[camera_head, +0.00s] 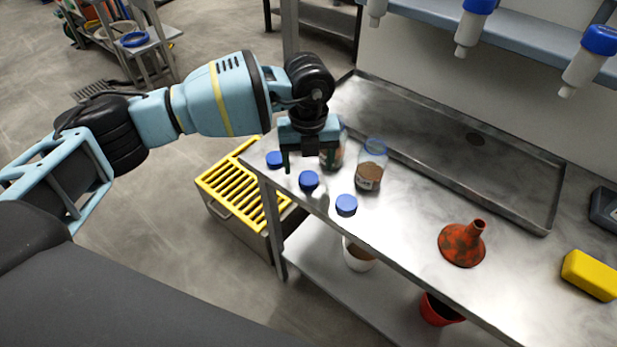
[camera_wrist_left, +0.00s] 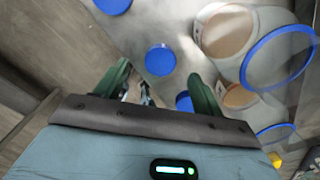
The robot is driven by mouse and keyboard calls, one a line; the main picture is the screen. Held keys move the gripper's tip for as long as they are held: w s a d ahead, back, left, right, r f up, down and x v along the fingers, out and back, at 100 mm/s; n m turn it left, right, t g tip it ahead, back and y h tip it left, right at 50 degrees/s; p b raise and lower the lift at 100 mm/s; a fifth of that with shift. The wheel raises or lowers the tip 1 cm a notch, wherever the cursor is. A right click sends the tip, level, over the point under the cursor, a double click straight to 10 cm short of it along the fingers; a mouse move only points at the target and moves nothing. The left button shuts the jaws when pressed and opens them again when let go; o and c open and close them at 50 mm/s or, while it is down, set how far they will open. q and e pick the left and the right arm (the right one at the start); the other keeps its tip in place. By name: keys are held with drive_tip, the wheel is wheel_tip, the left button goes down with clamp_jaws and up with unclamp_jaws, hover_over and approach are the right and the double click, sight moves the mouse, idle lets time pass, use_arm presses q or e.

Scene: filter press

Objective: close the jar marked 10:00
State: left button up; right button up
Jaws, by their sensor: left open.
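Two clear jars with blue rims and brown contents stand open on the metal bench. One jar (camera_head: 370,172) shows fully, with a white label too small to read; the other jar (camera_head: 335,156) is partly hidden behind my left gripper. I cannot tell which is marked 10:00. Three blue lids lie along the front edge: a left lid (camera_head: 275,159), a middle lid (camera_head: 309,180) and a right lid (camera_head: 346,204). My left gripper (camera_head: 307,165) is open and empty above the bench's left end. In the wrist view, a lid (camera_wrist_left: 160,60) shows beyond the open fingers (camera_wrist_left: 161,88).
A long shallow metal tray (camera_head: 510,208) lies along the back of the bench. An orange-red funnel (camera_head: 462,244) and a yellow block (camera_head: 590,275) are to the right. Bottles with blue caps (camera_head: 600,40) hang above. A yellow grate (camera_head: 235,185) stands left of the bench.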

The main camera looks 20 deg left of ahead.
sight(308, 178)
use_arm(q)
drive_tip(key=shift+f, duration=1.85)
drive_tip(key=c, duration=1)
